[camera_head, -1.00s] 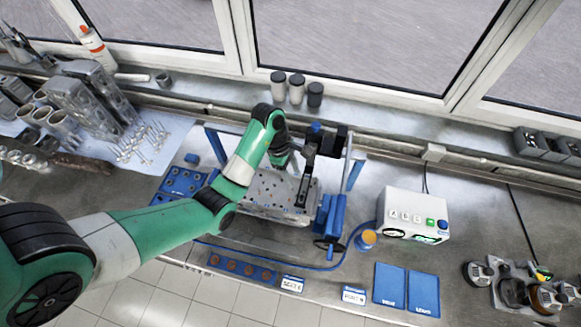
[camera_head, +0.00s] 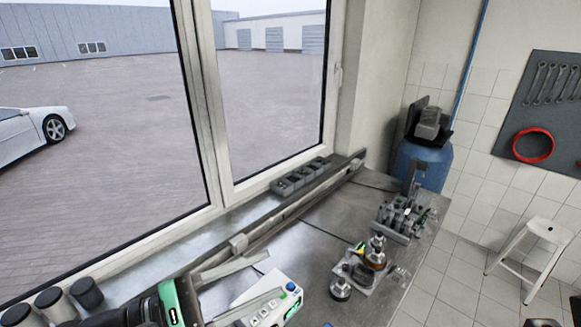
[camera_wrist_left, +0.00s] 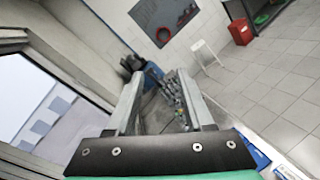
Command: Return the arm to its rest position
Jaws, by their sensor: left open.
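My left gripper (camera_head: 274,273) is at the lower left of the head view, on the end of my green and black arm. Its two grey fingers are spread apart with nothing between them, and they point right along the bench. In the left wrist view the fingers (camera_wrist_left: 160,76) stand well apart, with the far bench end and the room beyond them. The gripper overlaps part of the white control box (camera_head: 270,296) in the head view; I cannot tell the gap between them. My right gripper is not in view.
Dark canisters (camera_head: 86,294) stand by the window at lower left. Engine parts (camera_head: 376,253) and a grey assembly (camera_head: 402,219) sit toward the bench's right end. A blue barrel (camera_head: 422,166) and a white stool (camera_head: 545,237) stand beyond. Bare bench (camera_head: 325,225) lies between.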

